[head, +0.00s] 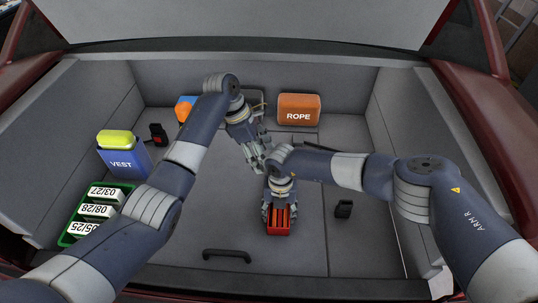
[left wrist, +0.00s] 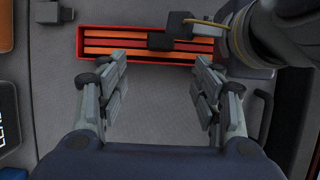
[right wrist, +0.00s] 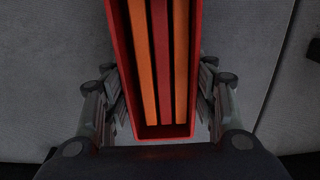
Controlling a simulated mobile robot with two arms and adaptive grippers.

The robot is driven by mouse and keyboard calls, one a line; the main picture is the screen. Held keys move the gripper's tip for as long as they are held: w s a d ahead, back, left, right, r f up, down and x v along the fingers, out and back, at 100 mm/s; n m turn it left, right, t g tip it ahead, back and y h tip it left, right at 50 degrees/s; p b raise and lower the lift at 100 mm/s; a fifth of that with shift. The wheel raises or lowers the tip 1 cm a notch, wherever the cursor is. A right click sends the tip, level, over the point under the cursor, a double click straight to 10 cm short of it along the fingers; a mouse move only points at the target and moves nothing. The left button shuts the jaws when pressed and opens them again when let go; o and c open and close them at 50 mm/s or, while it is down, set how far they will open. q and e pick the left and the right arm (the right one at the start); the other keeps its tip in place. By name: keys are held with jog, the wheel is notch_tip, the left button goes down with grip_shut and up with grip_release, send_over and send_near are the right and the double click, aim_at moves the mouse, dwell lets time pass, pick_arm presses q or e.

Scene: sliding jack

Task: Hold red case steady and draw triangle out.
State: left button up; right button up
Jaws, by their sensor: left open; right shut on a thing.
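The red case (head: 279,231) stands on the trunk floor near the front middle, with orange bars of the folded triangle (head: 280,215) showing in its open top. The right wrist view shows the case (right wrist: 192,128) between my right fingers, with the triangle's orange strips (right wrist: 181,60) lengthwise inside. My right gripper (head: 279,208) is shut on the case sides. My left gripper (head: 257,162) is open and empty, behind and left of the case. In the left wrist view the case (left wrist: 82,42) lies beyond the open fingers (left wrist: 162,64), partly hidden by dark parts.
An orange ROPE bag (head: 299,108) stands at the back. A blue VEST box (head: 124,160) and a green crate (head: 73,239) of labelled packs stand at the left. A black handle (head: 227,254) is on the floor in front. A small black block (head: 343,209) sits right of the case.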

pick_arm(q)
jog(key=x, duration=1.1)
jog(key=shift+d+f, duration=0.2)
jog(key=shift+d, duration=0.05)
jog(key=shift+c, duration=0.2)
jog(key=c, duration=1.4)
